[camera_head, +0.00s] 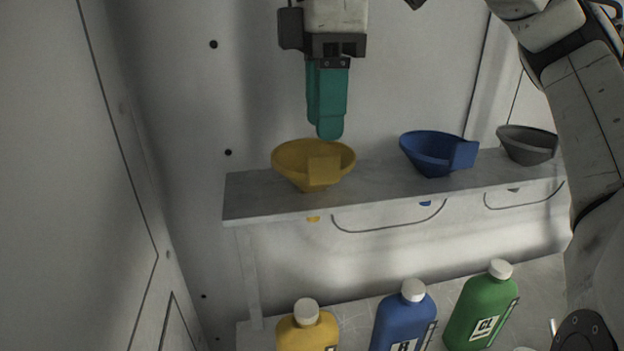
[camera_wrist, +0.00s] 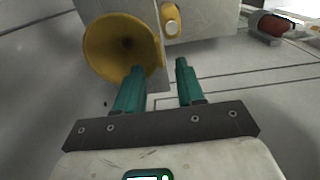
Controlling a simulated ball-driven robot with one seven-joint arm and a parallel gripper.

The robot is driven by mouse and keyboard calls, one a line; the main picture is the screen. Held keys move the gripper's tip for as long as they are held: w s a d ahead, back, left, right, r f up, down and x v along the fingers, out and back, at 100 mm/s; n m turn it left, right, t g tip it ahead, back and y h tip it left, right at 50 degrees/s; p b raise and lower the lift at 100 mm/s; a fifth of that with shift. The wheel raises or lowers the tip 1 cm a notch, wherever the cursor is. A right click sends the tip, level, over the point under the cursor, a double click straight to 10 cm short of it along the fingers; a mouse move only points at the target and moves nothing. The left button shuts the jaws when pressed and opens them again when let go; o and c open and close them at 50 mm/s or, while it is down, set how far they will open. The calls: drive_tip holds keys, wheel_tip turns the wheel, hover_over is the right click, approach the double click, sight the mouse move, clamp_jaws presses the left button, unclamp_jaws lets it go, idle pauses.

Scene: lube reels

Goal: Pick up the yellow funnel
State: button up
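The yellow funnel (camera_head: 298,158) stands wide end up at the left end of a grey shelf, its flat tab facing the head camera. In the wrist view the yellow funnel (camera_wrist: 112,42) fills the upper left, and I look down into its cone. My gripper (camera_head: 329,132) points down with teal fingers just above the funnel's back rim in the head view. In the wrist view my gripper (camera_wrist: 160,68) has its fingers apart with nothing held. The left fingertip overlaps the funnel's right side in that picture; I cannot tell whether they touch.
The grey shelf (camera_head: 255,200) also holds a blue funnel (camera_head: 428,150) and a dark grey funnel (camera_head: 524,146) to the right. Below stand a yellow bottle (camera_head: 308,333), a blue bottle (camera_head: 402,318) and a green bottle (camera_head: 482,308). A wall is close behind the shelf.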

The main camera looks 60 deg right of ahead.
sight(324, 154)
drive_tip(key=shift+f+p, duration=0.5)
drive_tip(key=shift+f, duration=2.05)
clamp_jaws()
